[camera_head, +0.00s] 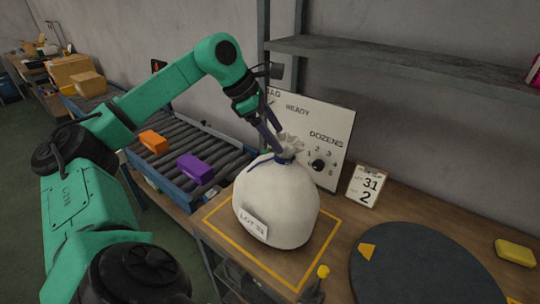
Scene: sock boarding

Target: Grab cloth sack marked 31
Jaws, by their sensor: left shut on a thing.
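The white cloth sack (276,203) stands on the wooden bench inside a yellow outlined square. Its front label reads "LOT 31", and its neck is gathered with a blue tie. My left gripper (281,150) comes down from above and is shut on the sack's gathered neck. The sack appears to rest on the bench. My right gripper is not in view.
Behind is a panel (335,118) with a dial. A dark round disc (425,272) and yellow block (515,252) lie right. A roller conveyor (165,166) with orange and purple blocks runs left.

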